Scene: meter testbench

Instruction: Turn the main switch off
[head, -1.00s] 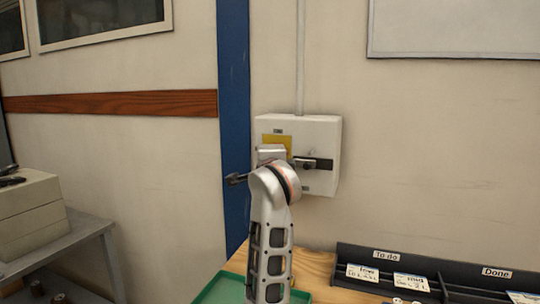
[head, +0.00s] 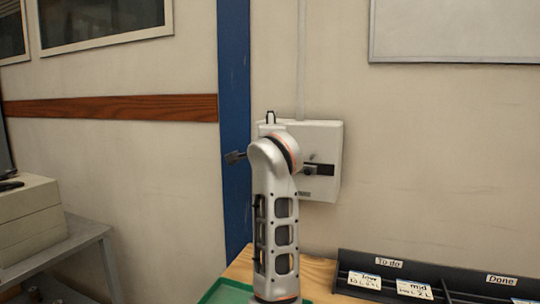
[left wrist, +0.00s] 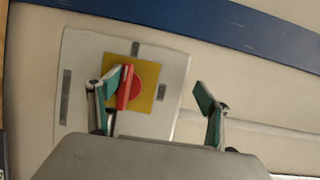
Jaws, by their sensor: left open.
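The main switch is a red handle (left wrist: 125,88) on a yellow plate (left wrist: 148,76), on the front of a pale wall box (left wrist: 85,50). In the left wrist view the handle stands nearly upright, tilted slightly. My left gripper (left wrist: 160,86) is open, its teal-padded fingers spread wide. One finger overlaps the handle's left side in the picture; the other is well to the right. I cannot tell whether the finger touches the handle. In the head view the box (head: 327,143) is partly covered by my left arm, which hides the handle and plate. My right gripper is not in view.
A conduit (head: 300,60) runs up from the box, right of a blue post (head: 234,80). Below are a wooden bench (head: 318,268), a green tray (head: 222,292) and a black card rack (head: 440,270). A grey table (head: 85,240) stands at the left.

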